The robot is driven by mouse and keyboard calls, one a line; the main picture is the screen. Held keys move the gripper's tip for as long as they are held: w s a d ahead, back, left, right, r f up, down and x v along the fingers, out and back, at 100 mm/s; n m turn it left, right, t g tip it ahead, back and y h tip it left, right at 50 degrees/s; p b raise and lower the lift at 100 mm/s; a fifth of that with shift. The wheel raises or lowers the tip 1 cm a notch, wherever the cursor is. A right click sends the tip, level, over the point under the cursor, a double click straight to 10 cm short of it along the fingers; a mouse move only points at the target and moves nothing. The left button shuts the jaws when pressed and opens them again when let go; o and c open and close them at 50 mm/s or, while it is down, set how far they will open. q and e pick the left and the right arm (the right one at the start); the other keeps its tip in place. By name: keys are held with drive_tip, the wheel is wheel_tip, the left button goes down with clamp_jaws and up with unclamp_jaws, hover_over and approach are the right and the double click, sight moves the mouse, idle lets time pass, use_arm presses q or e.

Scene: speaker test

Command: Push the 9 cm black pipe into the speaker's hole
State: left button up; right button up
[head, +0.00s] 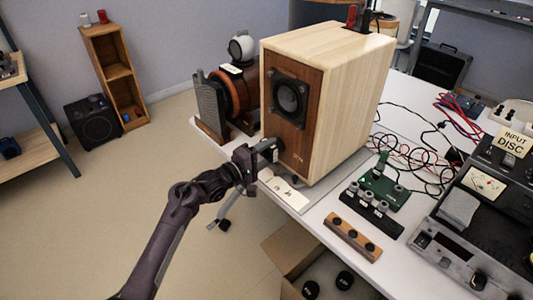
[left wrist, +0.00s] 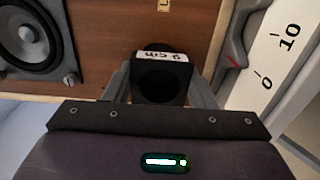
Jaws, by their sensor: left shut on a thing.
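The speaker (head: 345,95) is a pale wooden box with a brown front panel (head: 290,143) and a round driver (head: 291,97). My left gripper (head: 268,150) is at the lower part of this panel, shut on the black pipe. In the left wrist view the pipe (left wrist: 160,88) sits between the two fingers, with a white "9 cm" label upside down and its round open end facing the camera. Its far end points at the brown panel (left wrist: 120,50), below and beside the driver (left wrist: 28,35). The speaker's hole is hidden behind the pipe; I cannot tell whether the pipe has entered it.
A white scale card (head: 287,192) lies on the table in front of the speaker. A wooden rack (head: 352,236) with dark round holes and a green circuit board (head: 382,186) are to the right. An open cardboard box (head: 292,246) with black round pieces stands below the table edge.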

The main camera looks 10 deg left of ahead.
use_arm(q)
drive_tip(key=shift+b+x, duration=0.4)
drive_tip(key=shift+x, duration=0.6)
drive_tip(key=shift+p, duration=0.4)
idle(0.5)
drive_tip(key=o, duration=1.2)
drive_tip(key=shift+s+r, duration=0.1)
